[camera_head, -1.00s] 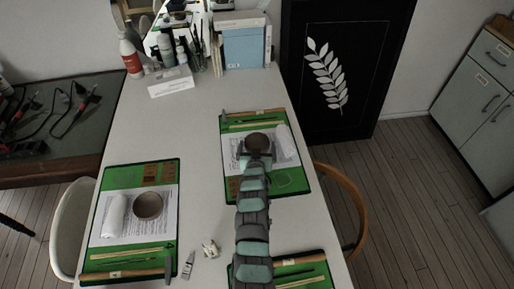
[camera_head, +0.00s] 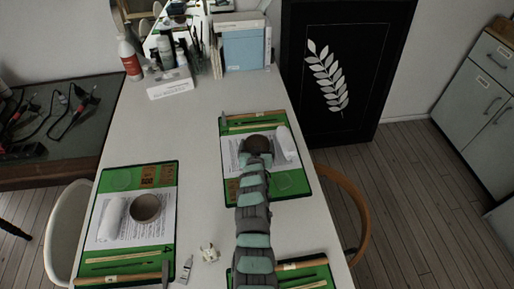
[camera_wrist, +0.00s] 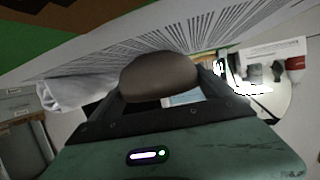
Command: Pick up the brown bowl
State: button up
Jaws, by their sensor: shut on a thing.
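A brown bowl (camera_head: 257,144) is at my gripper (camera_head: 254,157) over the green mat (camera_head: 299,186) on the right side of the table. In the wrist view the brown bowl (camera_wrist: 160,77) sits between the two fingers of my gripper (camera_wrist: 158,92), which is shut on it. In the wrist view the bowl is tilted. The head view does not clearly show its height above the mat. A second brown bowl (camera_head: 146,208) rests on the left green mat (camera_head: 169,240), apart from my gripper.
A white roll (camera_head: 287,142) lies beside the held bowl. Another white roll (camera_head: 113,217) lies on the left mat. A small tube (camera_head: 185,268) and a small whitish item (camera_head: 209,254) lie between the mats. Bottles and a blue box (camera_head: 243,47) stand at the back.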

jog(key=c, duration=0.5)
jog(key=shift+o, duration=0.2)
